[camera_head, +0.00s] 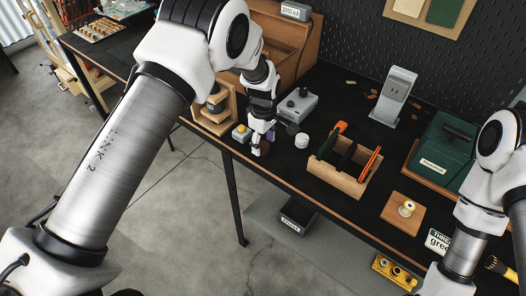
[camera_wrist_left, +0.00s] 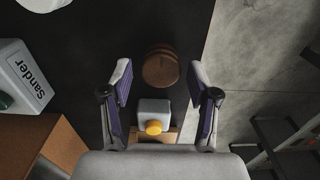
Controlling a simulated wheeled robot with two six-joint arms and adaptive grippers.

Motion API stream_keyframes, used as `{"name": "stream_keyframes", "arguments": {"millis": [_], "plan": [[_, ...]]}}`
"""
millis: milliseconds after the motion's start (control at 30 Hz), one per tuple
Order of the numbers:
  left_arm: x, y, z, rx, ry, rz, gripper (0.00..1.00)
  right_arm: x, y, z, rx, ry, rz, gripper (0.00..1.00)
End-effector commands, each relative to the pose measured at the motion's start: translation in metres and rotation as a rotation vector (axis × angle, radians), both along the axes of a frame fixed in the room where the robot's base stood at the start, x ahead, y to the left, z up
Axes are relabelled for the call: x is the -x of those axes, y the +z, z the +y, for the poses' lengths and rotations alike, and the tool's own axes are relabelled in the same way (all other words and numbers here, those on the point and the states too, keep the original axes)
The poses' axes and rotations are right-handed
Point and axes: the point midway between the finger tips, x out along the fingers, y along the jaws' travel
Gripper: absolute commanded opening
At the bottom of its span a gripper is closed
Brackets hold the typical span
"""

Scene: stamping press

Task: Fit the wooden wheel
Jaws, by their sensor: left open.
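My left gripper (camera_head: 259,142) reaches down over the black bench top near its front edge. In the left wrist view the two fingers of the left gripper (camera_wrist_left: 158,80) stand wide apart with nothing clamped between them. A round brown wooden piece with grooves, which looks like the wooden wheel (camera_wrist_left: 160,67), lies on the bench between the fingertips, apart from both. In the head view the gripper largely hides this piece. A small grey box with a yellow button (camera_wrist_left: 153,112) sits beside it; it also shows in the head view (camera_head: 241,133). My right gripper is out of view.
A grey box labelled Sander (camera_wrist_left: 24,76) stands left in the wrist view. A white round piece (camera_head: 301,140), a wooden tool caddy (camera_head: 337,177), a wooden board with a spool (camera_head: 402,212) and a green case (camera_head: 440,146) lie to the right. The bench edge is close.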

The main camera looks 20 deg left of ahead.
Motion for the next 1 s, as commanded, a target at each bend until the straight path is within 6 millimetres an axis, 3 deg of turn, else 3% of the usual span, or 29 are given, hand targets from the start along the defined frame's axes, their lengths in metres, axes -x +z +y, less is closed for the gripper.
{"name": "stream_keyframes", "arguments": {"millis": [200,333,533,867,1000], "plan": [[0.0,0.0,0.0,0.0,0.0,0.0,0.6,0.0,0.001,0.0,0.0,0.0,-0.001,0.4],[0.0,0.0,0.0,0.0,0.0,0.0,0.15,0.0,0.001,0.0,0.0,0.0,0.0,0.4],[0.0,0.004,0.0,0.0,-0.001,0.0,0.14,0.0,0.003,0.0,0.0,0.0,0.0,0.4],[0.0,0.05,0.0,-0.001,-0.001,-0.001,0.14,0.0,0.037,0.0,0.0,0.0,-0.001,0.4],[0.0,0.055,0.0,0.0,-0.001,0.0,0.14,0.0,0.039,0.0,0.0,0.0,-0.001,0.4]]}}
